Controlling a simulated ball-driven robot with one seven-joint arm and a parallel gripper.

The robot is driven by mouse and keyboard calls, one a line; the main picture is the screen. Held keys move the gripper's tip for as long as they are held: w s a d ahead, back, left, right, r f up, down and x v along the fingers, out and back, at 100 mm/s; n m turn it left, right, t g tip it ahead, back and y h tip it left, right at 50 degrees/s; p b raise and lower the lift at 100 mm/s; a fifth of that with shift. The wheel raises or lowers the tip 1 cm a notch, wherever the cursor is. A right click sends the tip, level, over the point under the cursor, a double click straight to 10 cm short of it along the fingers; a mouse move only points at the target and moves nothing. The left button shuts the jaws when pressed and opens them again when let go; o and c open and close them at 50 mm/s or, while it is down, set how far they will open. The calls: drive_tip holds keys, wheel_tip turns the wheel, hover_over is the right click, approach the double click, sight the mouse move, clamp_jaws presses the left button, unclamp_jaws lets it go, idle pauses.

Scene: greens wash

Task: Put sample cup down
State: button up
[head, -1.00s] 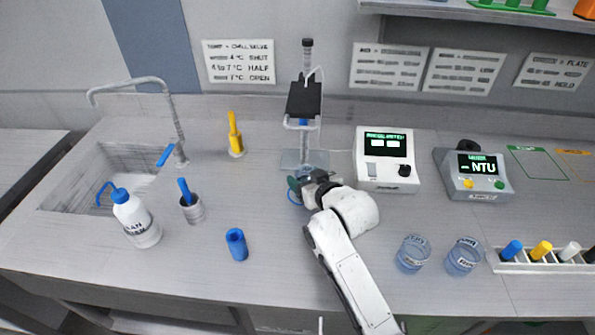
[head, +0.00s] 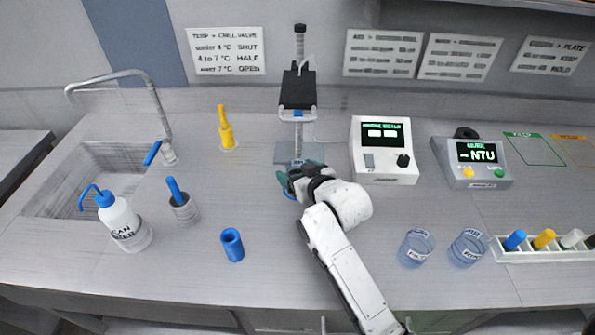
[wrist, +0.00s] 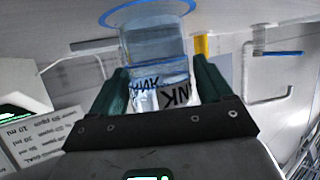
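The sample cup (wrist: 158,68) is clear bluish plastic with a blue rim and a black-lettered label, partly readable as "NK". In the wrist view it sits between the green fingers of my gripper (wrist: 160,92), which press against both its sides. In the head view my gripper (head: 302,177) is low over the bench, just in front of the stand's base plate. There it hides most of the cup; only a bit of blue shows beside the fingers. I cannot tell whether the cup touches the bench.
A stand with a black head (head: 298,90) rises behind my gripper. A white meter (head: 383,150) and a grey NTU meter (head: 472,162) stand to the right. Two clear cups (head: 417,247) (head: 468,247) and a vial rack (head: 520,256) are front right. A blue cylinder (head: 232,244) stands front left.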

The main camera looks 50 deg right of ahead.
drive_tip(key=shift+o, duration=1)
drive_tip(key=shift+r, duration=0.25)
drive_tip(key=v, duration=1.2)
drive_tip(key=shift+b, duration=0.4)
